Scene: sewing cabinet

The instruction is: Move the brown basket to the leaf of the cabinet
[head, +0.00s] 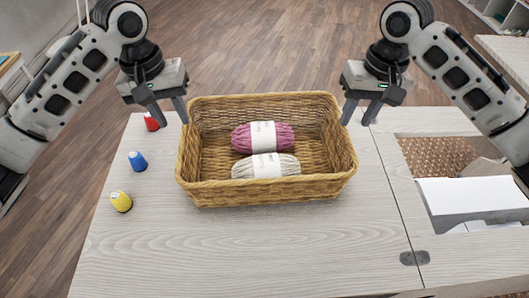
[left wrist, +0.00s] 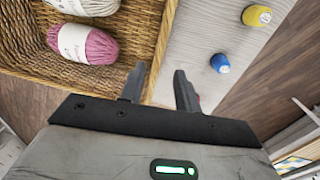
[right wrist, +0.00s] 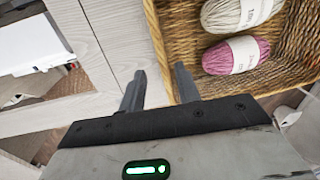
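The brown wicker basket (head: 265,188) stands on the pale wooden leaf (head: 250,255) of the cabinet, left of the seam. It holds a purple yarn skein (head: 263,137) and a cream one (head: 266,166). My left gripper (head: 166,110) is open at the basket's back left corner, and my right gripper (head: 359,111) is open at its back right corner. In the left wrist view the basket's rim (left wrist: 161,52) passes between the left fingertips. In the right wrist view the rim (right wrist: 154,30) likewise lies between the right fingertips. Neither gripper visibly clamps it; fingertip height is unclear.
Red (head: 151,121), blue (head: 138,161) and yellow (head: 121,201) thread spools stand left of the basket. A metal hinge (head: 414,258) sits on the seam at right. Beyond it is an opening with a white machine (head: 474,196). The leaf's front is clear.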

